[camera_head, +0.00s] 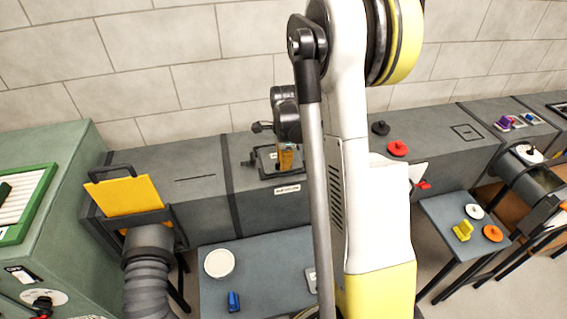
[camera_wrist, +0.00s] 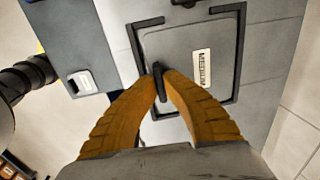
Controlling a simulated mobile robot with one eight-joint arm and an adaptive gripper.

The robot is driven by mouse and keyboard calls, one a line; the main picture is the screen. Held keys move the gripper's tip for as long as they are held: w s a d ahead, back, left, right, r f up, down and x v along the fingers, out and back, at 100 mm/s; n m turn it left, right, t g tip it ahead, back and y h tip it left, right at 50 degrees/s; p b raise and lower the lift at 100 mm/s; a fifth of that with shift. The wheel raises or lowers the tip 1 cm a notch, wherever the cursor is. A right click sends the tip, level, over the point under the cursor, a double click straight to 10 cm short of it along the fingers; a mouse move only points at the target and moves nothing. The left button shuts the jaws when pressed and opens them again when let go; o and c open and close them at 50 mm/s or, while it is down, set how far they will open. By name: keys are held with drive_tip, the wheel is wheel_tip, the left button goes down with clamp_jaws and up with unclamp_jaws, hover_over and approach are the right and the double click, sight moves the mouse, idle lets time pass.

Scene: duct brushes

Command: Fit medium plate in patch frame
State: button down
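The medium plate (camera_wrist: 205,40) is a flat grey plate with a black upright handle (camera_wrist: 158,72) and a pale label reading MEDIUM (camera_wrist: 202,68). The black patch frame (camera_wrist: 240,45) borders it in the wrist view. I cannot tell whether the plate lies flush. In the head view the frame (camera_head: 252,161) is on top of the grey duct, under my gripper (camera_head: 286,163). My gripper's orange-brown fingers (camera_wrist: 165,77) come together at the handle and appear shut on it. My fingers hide part of the plate and handle.
A table (camera_head: 250,255) in front of the duct holds a white round disc (camera_head: 219,263) and a blue piece (camera_head: 234,301). A yellow plate (camera_head: 125,196) stands at the duct's left end. A right-hand table (camera_head: 440,215) holds several coloured parts. My arm hides the middle.

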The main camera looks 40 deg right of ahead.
idle(0.3)
drive_tip(key=c, duration=1.5)
unclamp_jaws()
drive_tip(key=shift+c, duration=0.2)
wheel_tip(320, 180, up, 12)
drive_tip(key=s, duration=0.1)
drive_tip(key=s+a+r+n+t+b, duration=0.1)
drive_tip(key=s+a+n+t+b, duration=0.15)
drive_tip(key=a+n, duration=0.45)
drive_tip(key=s+a+r+n+t+b, duration=0.1)
drive_tip(key=s+a+n+b, duration=0.3)
drive_tip(key=a, duration=0.5)
drive_tip(key=s+a+f+n+t+b, duration=0.2)
drive_tip(key=s+a+f+n, duration=0.3)
drive_tip(key=s+a+n, duration=0.3)
drive_tip(key=a+n+b, duration=0.1)
drive_tip(key=n, duration=0.3)
drive_tip(key=shift+s+f+t+y, duration=0.2)
drive_tip(key=shift+s+t+y, duration=0.1)
drive_tip(key=shift+t, duration=0.05)
